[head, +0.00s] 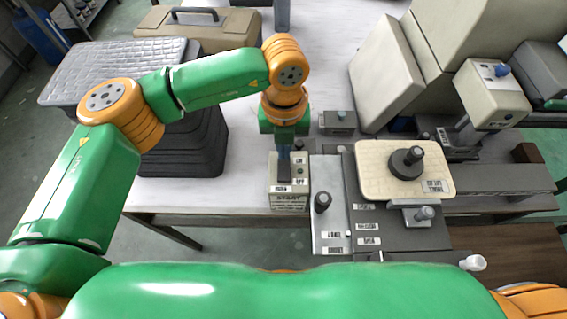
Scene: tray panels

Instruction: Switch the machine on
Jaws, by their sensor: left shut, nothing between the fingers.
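A small beige switch box (303,190) stands at the table's front edge, left of the machine. Its labels appear to read ON and OFF at the right of its top and START on its front. My left gripper (284,168) points down over the top of the box, shut and empty. It hides part of the box's top, and I cannot tell whether it touches a switch there. The machine (381,170) has a grey bed, a cream plate with a black knob, and a large beige body behind. My right gripper is not in view.
A black-knobbed lever (322,200) stands just right of the switch box. A small grey block (338,121) lies behind it. A padded grey cover on a black stand (185,150) and a tan case (200,28) are at the left. The white tabletop (325,60) is clear at the back middle.

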